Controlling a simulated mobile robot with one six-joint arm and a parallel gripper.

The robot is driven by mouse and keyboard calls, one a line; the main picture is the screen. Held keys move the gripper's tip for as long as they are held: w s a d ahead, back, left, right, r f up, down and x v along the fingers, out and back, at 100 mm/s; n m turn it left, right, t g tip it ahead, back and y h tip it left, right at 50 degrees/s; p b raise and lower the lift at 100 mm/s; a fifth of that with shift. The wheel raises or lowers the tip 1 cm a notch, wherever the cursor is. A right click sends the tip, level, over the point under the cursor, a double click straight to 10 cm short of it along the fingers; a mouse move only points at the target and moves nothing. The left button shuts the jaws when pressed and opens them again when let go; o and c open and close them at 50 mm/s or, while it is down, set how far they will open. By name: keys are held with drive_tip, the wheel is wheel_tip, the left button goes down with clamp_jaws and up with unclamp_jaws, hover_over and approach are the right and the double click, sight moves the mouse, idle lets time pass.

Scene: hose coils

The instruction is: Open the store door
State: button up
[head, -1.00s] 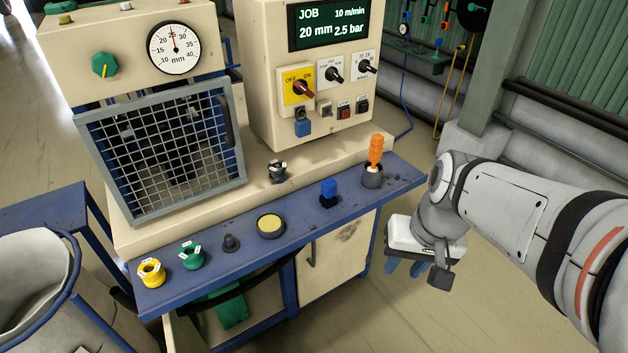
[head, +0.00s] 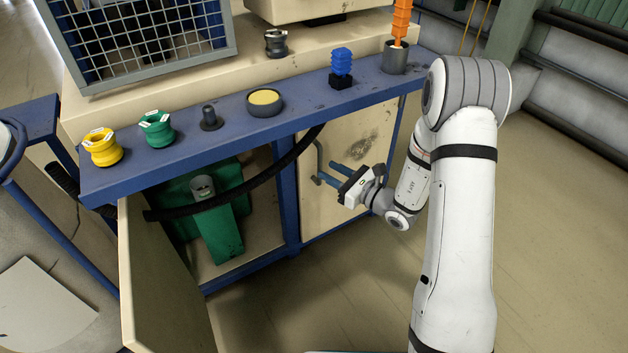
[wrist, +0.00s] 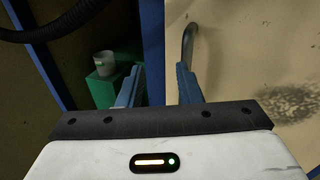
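A cream door (head: 345,195) with a dark smudge is closed under the right half of the blue bench. Its grey bar handle (head: 318,160) is upright near its left edge and also shows in the wrist view (wrist: 188,42). My gripper (head: 327,174) is open in front of this door, its blue fingers pointing at the handle. In the wrist view my fingers (wrist: 157,85) stand apart with nothing seen gripped between them. The handle's lower end passes behind the right finger; I cannot tell whether they touch.
A second cream door (head: 160,285) at the left stands open, showing a green object (head: 215,225) inside. A black hose (head: 240,190) hangs across that opening. The blue bench top (head: 225,125) carries spools, a yellow-topped pad and an orange piece (head: 401,20). Floor at right is clear.

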sight(321, 166)
wheel_tip(321, 166, down, 4)
drive_tip(key=w+d+f+m+t+h+b, duration=0.1)
drive_tip(key=w+m+t, duration=0.1)
drive_tip(key=x, duration=0.2)
drive_tip(key=b+x, duration=0.1)
drive_tip(key=x, duration=0.4)
drive_tip(key=shift+w+d+r+b, duration=0.2)
drive_tip(key=shift+r+b, duration=0.1)
drive_tip(key=shift+b, duration=0.1)
clamp_jaws()
